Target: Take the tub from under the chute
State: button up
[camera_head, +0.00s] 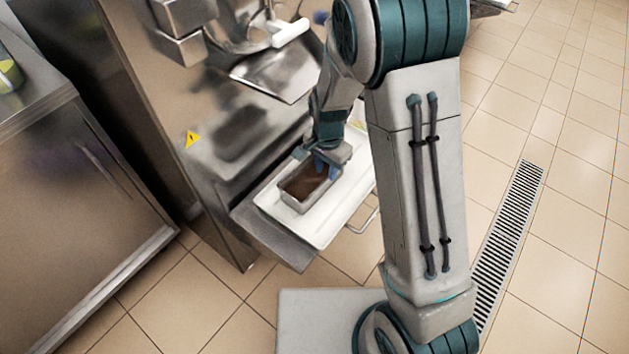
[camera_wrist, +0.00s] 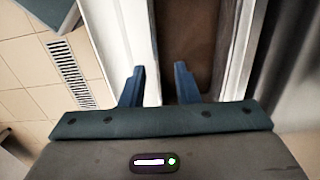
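The tub (camera_head: 291,201) is a small grey rectangular pan with brown contents. It stands on a white tray (camera_head: 322,228) below the steel chute (camera_head: 280,72) of the machine. My gripper (camera_head: 326,168) is down at the tub's right side in the head view. In the wrist view my gripper (camera_wrist: 160,84) is open, its two blue fingers apart. The left finger shows over the pale strip beside the tub, the right finger over the brown interior, so they appear to straddle the near wall. I cannot tell whether either finger touches it.
The machine's steel body (camera_head: 150,80) rises behind the tray, with a yellow warning sticker (camera_head: 192,138). A steel cabinet (camera_head: 75,200) stands at the left. Tiled floor with a drain grate (camera_head: 508,235) lies open at the right.

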aim_at(326, 179)
jog(key=f, duration=0.4)
jog(key=f+b, duration=0.1)
jog(key=f, duration=0.1)
jog(key=shift+s+f, duration=0.25)
jog(key=shift+f, duration=0.1)
grip_shut()
